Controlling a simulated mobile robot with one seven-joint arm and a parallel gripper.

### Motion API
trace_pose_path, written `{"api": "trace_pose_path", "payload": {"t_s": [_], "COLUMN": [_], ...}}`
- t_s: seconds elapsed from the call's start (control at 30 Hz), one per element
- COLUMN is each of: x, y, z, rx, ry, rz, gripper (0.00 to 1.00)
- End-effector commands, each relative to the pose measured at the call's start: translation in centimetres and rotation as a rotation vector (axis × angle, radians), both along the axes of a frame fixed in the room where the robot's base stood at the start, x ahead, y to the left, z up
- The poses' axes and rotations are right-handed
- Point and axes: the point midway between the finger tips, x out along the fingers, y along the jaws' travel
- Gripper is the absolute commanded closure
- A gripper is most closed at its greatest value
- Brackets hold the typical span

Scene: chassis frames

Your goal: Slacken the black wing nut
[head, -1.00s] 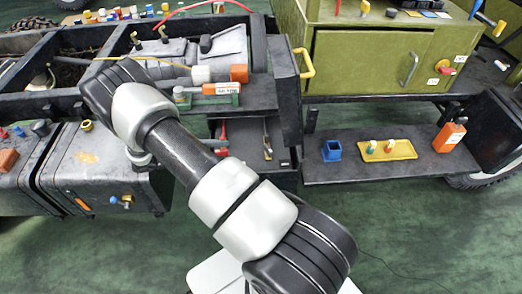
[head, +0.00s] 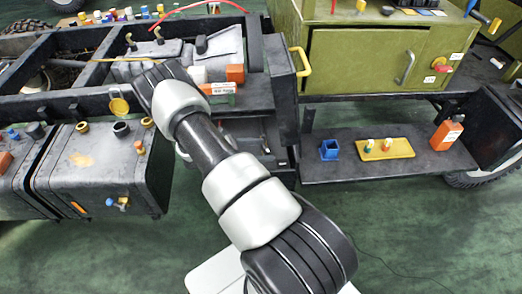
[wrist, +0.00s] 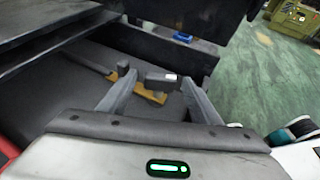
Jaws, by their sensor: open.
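I cannot make out a black wing nut in either view; it may be hidden or too small to tell. My gripper (wrist: 141,76) shows in the wrist view with its two fingers apart and nothing held between them. It is over a dark open tray (wrist: 75,80). A tool with yellow-brown parts (wrist: 151,95) lies in that tray, beyond and partly behind the fingers. In the head view my arm hides the gripper and part of the chassis beside the engine.
A dark tank (head: 100,165) with several fittings is at the left. An orange block (head: 235,73) sits on the chassis shelf. Green floor lies in front.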

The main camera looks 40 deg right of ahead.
Motion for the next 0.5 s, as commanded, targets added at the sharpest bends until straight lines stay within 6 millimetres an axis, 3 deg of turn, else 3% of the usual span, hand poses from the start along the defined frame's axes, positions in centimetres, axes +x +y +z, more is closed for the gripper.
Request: {"api": "trace_pose_path", "payload": {"t_s": [0.17, 0.4, 0.5], "x": [0.02, 0.03, 0.03], "y": [-0.02, 0.0, 0.01], "z": [0.01, 0.02, 0.03], "rx": [0.0, 0.0, 0.0], "ry": [0.0, 0.0, 0.0], "rz": [0.0, 0.0, 0.001], "gripper": [0.42, 0.79, 0.83]}}
